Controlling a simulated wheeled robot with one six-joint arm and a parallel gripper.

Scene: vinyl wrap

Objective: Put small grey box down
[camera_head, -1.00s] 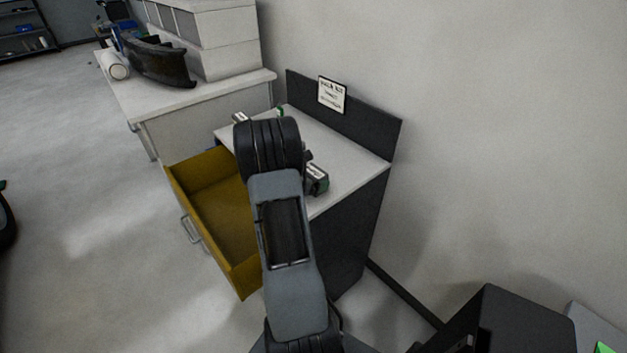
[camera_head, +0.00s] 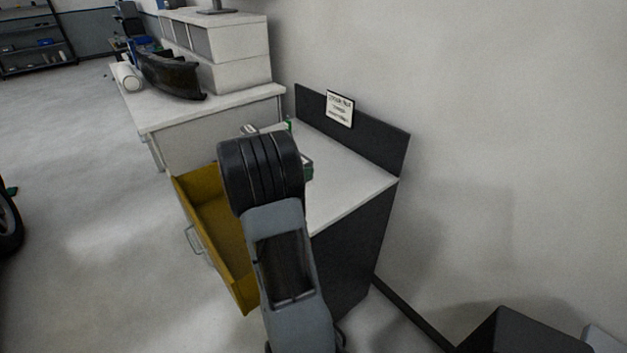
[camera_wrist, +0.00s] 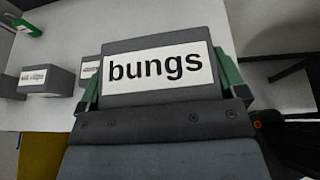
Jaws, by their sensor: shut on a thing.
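The small grey box (camera_wrist: 155,92) has a white label reading "bungs" and fills the upper middle of the wrist view. My gripper (camera_wrist: 161,68) is shut on it, with a green finger along each side. The white top of the cabinet (camera_head: 350,185) lies beyond the box in the wrist view. I cannot tell whether the box touches it. In the head view my arm hides the box and most of the gripper; only a bit of green shows beside the arm.
Two other grey labelled boxes (camera_wrist: 45,80) (camera_wrist: 90,70) stand left of the held box. A green item (camera_wrist: 28,24) lies farther left. The yellow drawer (camera_head: 190,188) stands open on the cabinet's left. A dark back panel (camera_head: 375,145) with a sign edges the top. Bare top shows at right.

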